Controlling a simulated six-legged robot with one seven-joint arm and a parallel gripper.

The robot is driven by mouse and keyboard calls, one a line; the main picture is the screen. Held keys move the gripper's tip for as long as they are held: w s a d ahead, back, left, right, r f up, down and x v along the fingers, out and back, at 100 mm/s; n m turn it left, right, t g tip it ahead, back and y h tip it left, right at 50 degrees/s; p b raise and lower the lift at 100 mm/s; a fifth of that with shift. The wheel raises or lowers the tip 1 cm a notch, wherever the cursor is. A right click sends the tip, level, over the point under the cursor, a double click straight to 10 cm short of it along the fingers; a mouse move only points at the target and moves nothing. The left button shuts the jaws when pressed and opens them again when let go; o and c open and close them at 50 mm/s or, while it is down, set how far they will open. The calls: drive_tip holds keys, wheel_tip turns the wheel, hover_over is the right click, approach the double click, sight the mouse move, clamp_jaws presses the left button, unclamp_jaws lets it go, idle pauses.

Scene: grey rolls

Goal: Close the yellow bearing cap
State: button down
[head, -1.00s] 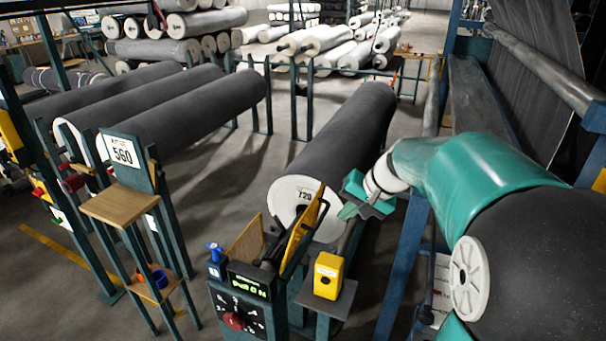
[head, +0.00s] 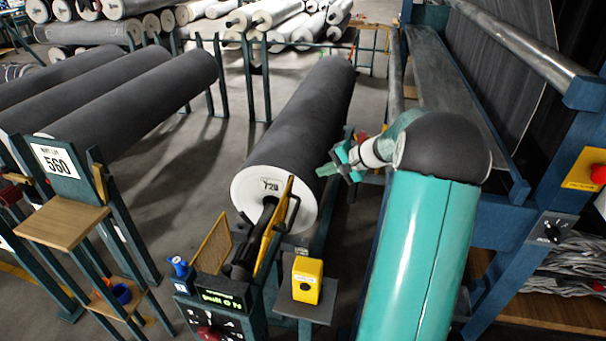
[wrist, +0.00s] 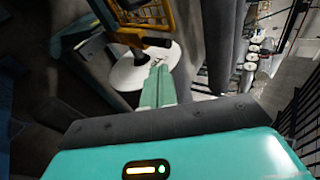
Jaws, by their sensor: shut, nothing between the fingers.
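The yellow bearing cap (head: 271,232) stands raised and tilted up beside the shaft at the near end of the grey roll marked 729 (head: 300,125). A yellow part with a grid and a bar, apparently the cap (wrist: 152,16), shows at the top of the wrist view, before the roll's white end disc (wrist: 130,72). My gripper (head: 327,170) is to the right of the roll's white end, above and beyond the cap, and apart from it. In the wrist view its green fingers (wrist: 158,85) are together, with nothing between them.
A control panel with a green display (head: 220,300) and a yellow mesh guard (head: 214,246) are left. A blue frame (head: 500,215) stands right of my arm.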

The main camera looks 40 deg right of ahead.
drive_tip(key=x, duration=0.9)
drive_tip(key=shift+a+f, duration=0.1)
drive_tip(key=shift+a, duration=0.15)
